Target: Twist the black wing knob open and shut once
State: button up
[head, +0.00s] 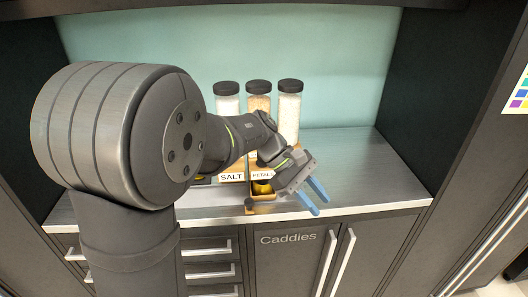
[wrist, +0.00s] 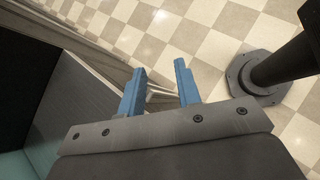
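A small dark piece (head: 249,204), probably the black wing knob, shows at the front of the wooden dispenser base (head: 262,208) in the head view. It is too small to tell its turn position. My gripper (head: 321,205) is to its right, beyond the counter's front edge, with its blue fingers apart and nothing between them. In the wrist view my gripper (wrist: 158,85) is open over the floor, and the knob is not in that view. My arm hides part of the dispensers.
Three clear jars with black lids (head: 258,100) stand at the back of the metal counter (head: 345,160). Labels reading SALT (head: 231,177) and PETAL (head: 261,175) sit below them. The counter's right side is clear. Cabinet doors marked Caddies (head: 288,239) are below.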

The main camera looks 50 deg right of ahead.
jog(key=w+d+r+m+t, duration=0.1)
jog(key=w+d+r+t, duration=0.1)
jog(key=w+r+t, duration=0.6)
jog(key=w+d+r+t, duration=0.2)
jog(key=w+r+t, duration=0.35)
jog(key=r, duration=0.45)
jog(key=shift+t, duration=0.35)
jog(key=x, duration=1.7)
jog(key=shift+s+a+f, duration=0.3)
jog(key=shift+a+f, duration=0.05)
grip_shut()
